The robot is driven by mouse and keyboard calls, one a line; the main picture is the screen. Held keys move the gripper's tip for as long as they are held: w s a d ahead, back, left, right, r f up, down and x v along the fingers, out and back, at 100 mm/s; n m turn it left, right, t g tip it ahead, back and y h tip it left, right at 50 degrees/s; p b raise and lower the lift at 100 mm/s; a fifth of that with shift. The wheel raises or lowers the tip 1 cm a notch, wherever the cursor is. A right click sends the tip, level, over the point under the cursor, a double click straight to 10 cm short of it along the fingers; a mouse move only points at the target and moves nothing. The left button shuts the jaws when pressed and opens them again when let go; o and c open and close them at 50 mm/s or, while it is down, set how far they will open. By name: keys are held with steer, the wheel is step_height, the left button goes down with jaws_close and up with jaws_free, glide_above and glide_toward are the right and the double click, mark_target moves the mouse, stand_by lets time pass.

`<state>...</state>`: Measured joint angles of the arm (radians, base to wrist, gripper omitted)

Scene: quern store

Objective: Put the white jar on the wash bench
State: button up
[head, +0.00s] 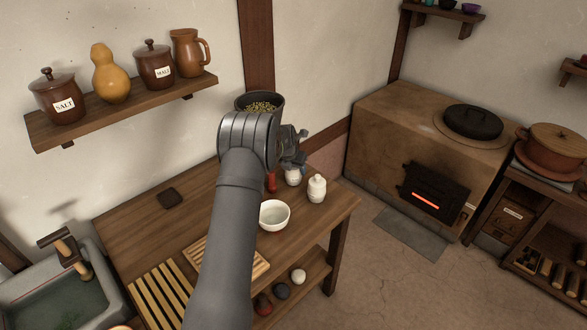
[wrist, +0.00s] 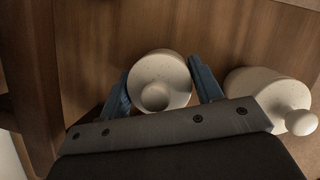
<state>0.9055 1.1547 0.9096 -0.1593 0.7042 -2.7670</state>
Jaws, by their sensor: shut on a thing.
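My gripper (head: 291,160) is over the back right part of a wooden bench (head: 160,222). It is shut on a white lidded jar (head: 293,176), which is partly hidden below it in the head view. In the wrist view the held jar (wrist: 160,75) appears from above, its round knob between the two blue fingers. A second white lidded jar (head: 317,190) stands on the bench just to the right, apart from the held one. It also shows in the wrist view (wrist: 258,86). I cannot tell whether the held jar touches the bench.
A white bowl (head: 274,215) stands in front of the jars. A red object (head: 271,183) is left of the held jar, partly hidden by my arm. A dark pot of grain (head: 260,104) is behind my wrist. A basin (head: 60,295) is at left; a stove (head: 400,135) at right.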

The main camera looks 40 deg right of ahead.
steer(key=shift+f, duration=0.1)
steer(key=o, duration=1.2)
steer(key=shift+a+r, duration=0.1)
steer(key=shift+r, duration=0.4)
steer(key=v, duration=1.1)
steer(key=shift+s+a, duration=0.1)
steer(key=shift+a, duration=0.1)
